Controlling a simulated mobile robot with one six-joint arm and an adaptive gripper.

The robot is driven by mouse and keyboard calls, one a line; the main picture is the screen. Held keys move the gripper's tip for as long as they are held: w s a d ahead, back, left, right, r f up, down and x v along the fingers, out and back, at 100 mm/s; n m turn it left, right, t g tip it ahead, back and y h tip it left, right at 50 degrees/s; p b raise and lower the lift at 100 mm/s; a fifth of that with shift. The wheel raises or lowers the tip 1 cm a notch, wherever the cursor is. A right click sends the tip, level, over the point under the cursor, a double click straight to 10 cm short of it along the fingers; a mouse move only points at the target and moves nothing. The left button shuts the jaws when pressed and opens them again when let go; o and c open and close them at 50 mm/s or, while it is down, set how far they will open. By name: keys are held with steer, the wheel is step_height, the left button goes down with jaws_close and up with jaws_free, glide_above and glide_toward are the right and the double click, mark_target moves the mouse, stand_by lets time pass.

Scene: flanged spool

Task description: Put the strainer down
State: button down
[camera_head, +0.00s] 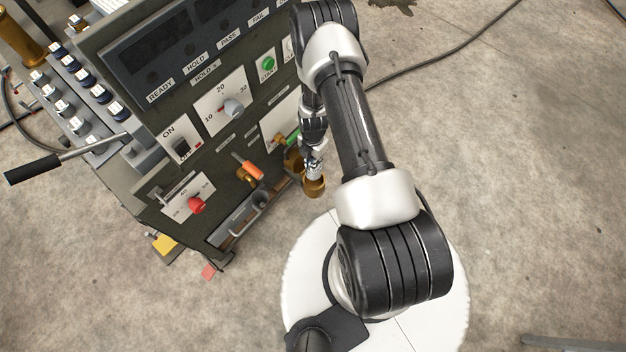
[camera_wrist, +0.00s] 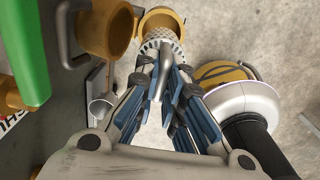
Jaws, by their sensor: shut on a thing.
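The strainer is a metal mesh cylinder with a brass end. In the wrist view the strainer (camera_wrist: 161,36) is at top centre, between the tips of my gripper (camera_wrist: 165,72), which is shut on it. Its near end is partly hidden by the fingers. In the head view the strainer (camera_head: 314,186) hangs brass end down below my gripper (camera_head: 314,158), in front of the test cart's right side. It appears clear of the floor.
The test cart (camera_head: 150,110) fills the left, with brass fittings (camera_wrist: 104,28) and a green handle (camera_wrist: 25,55) close left of my gripper. A grey tray (camera_head: 240,217) sits low on its front. A lever (camera_head: 35,170) sticks out left. Bare floor (camera_head: 530,180) lies right.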

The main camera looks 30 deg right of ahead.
mark_target(313, 178)
step_height(313, 178, down, 14)
steer(key=b, duration=0.4)
steer(key=shift+b, duration=0.3)
steer(key=c, duration=1.7)
jaws_free()
steer(key=shift+f, duration=0.15)
